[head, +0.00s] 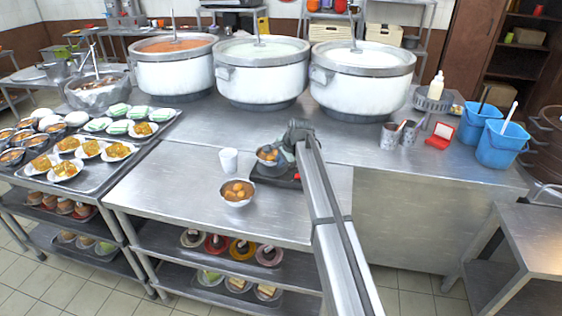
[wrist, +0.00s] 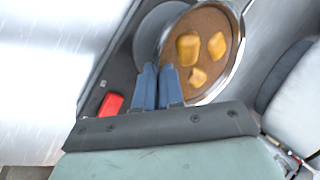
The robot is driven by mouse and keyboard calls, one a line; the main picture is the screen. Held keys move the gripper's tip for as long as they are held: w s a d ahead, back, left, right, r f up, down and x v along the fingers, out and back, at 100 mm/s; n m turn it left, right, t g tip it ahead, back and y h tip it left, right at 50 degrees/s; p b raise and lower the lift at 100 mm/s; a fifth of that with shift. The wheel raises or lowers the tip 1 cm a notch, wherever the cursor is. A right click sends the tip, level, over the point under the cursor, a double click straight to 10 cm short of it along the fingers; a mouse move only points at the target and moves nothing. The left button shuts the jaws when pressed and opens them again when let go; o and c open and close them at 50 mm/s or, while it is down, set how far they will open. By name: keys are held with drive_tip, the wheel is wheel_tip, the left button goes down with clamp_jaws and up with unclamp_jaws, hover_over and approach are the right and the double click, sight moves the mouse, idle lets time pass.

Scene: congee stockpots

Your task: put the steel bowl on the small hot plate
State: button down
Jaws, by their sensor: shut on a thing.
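My gripper (head: 281,156) is shut on the near rim of a steel bowl (wrist: 239,75) of brown stew with yellow pieces. In the head view the bowl (head: 267,160) looks upright over the small black hot plate (head: 272,176). In the wrist view the blue fingers (wrist: 158,88) meet at the bowl's rim, and the hot plate (wrist: 122,77) shows its grey round disc and a red switch. The bowl covers part of the disc and sits off to its right there. I cannot tell whether the bowl touches the plate.
A second bowl of stew (head: 238,200) stands near the counter's front edge, and a white cup (head: 229,160) stands just left of the hot plate. Large stockpots (head: 262,80) line the back. The counter (head: 165,185) is clear left of the cup.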

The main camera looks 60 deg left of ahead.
drive_tip(key=shift+f, duration=0.3)
idle(0.4)
drive_tip(key=c, duration=1.2)
unclamp_jaws()
drive_tip(key=shift+c, duration=1.3)
drive_tip(key=shift+d+r, duration=0.1)
drive_tip(key=shift+r, duration=0.05)
drive_tip(key=shift+v, duration=2.3)
